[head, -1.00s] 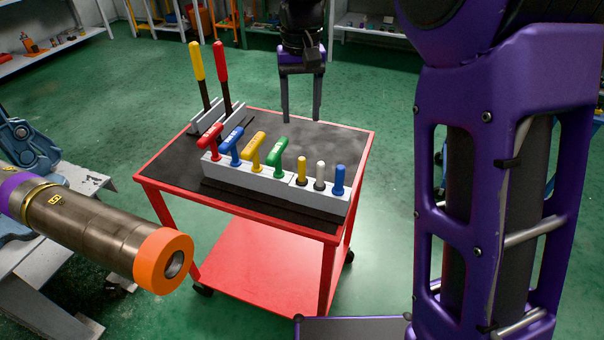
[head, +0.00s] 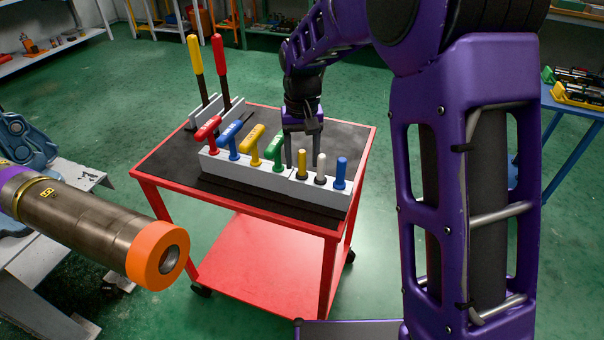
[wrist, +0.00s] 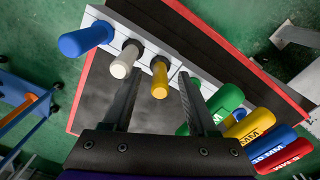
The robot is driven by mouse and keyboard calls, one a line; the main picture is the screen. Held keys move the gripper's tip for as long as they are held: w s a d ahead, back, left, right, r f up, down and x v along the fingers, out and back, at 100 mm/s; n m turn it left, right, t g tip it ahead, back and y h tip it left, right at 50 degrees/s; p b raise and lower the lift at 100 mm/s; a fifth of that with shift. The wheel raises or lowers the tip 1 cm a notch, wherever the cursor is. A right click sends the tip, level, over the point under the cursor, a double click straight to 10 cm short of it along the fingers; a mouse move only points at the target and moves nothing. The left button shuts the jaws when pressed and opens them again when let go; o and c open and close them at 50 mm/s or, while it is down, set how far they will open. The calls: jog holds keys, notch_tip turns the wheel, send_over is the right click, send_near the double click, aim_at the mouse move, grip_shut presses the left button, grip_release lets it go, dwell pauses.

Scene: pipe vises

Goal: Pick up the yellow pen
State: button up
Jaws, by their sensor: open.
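The yellow pen (head: 301,165) stands upright in the right part of a light grey holder (head: 236,172) on the red cart, between the green T-handle and the white pen. It also shows in the wrist view (wrist: 159,78), between my finger tips. My gripper (head: 302,158) is open and points down, just behind the yellow pen in the head view. In the wrist view my gripper (wrist: 160,88) has one finger on each side of the pen, with space between. I cannot tell whether the fingers are level with the pen.
A white pen (head: 320,168) and a blue pen (head: 340,173) stand to the right. A green T-handle (head: 275,150) stands close on the left, near one finger. Two tall tools (head: 207,70) stand at the back left. The cart's dark top (head: 345,140) is clear at back right.

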jog(key=shift+f, duration=0.75)
jog(key=shift+c, duration=0.2)
jog(key=shift+r, duration=0.1)
grip_shut()
notch_tip(320, 180, up, 10)
jog(key=shift+p, duration=1)
